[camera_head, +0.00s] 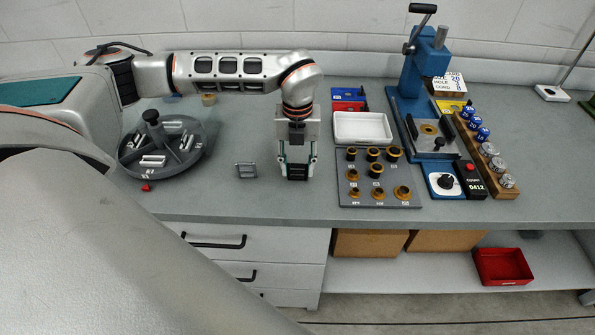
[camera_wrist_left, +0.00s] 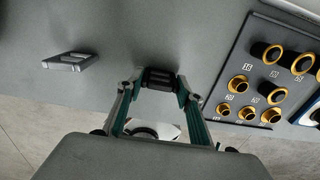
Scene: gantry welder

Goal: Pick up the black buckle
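The black buckle (camera_head: 298,172) lies on the grey bench top, near its front part. It shows between the fingertips in the left wrist view (camera_wrist_left: 160,77). My left gripper (camera_head: 298,167) points down at the buckle from above, with one finger on each side of it. My right gripper is in neither view.
A grey metal buckle (camera_head: 245,170) lies left of my gripper. A round divided tray (camera_head: 128,165) stands further left. A board of brass rings (camera_head: 348,192), a white tray (camera_head: 362,142) and a blue press (camera_head: 410,75) are at the right. The bench front edge is close.

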